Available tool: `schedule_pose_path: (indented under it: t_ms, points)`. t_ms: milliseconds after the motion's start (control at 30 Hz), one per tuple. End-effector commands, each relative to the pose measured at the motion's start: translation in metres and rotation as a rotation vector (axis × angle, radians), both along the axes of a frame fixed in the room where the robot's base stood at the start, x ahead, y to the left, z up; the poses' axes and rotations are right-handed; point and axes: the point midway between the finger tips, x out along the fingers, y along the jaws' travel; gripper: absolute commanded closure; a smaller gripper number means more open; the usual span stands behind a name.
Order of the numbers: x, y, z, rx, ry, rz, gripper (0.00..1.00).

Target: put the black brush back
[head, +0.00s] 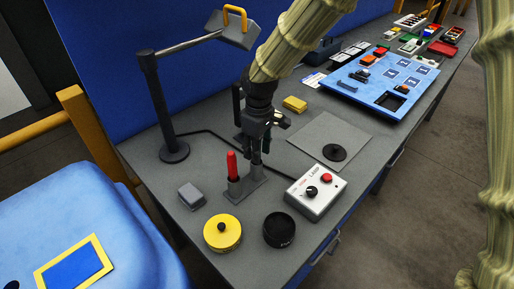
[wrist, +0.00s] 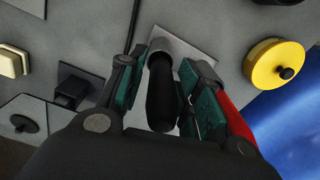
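The black brush (wrist: 162,95) stands with its dark handle toward the camera in the wrist view. Its far end is at a grey cup on the grey holder plate (wrist: 188,45); how deep it sits is unclear. My gripper (wrist: 164,80) has a finger on each side of the handle, with narrow gaps showing beside it, so it looks open around the brush. The brush is mostly hidden there by the fingers.
A yellow round container (head: 222,234), a black dish (head: 279,230) and a control box (head: 316,193) stand near the front. A lamp post (head: 156,105) rises on the left. A grey block (head: 191,196) and grey mat (head: 320,138) flank the holder.

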Motion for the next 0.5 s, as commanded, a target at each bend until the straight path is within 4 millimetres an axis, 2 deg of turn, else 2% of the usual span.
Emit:
schedule_pose_path:
  t_ms: [333, 500]
  points:
    - [0.0, 0.0, 0.002, 0.0, 0.0, 0.0, 0.58]
    - [0.001, 0.0, 0.015, 0.001, -0.003, 0.0, 0.58]
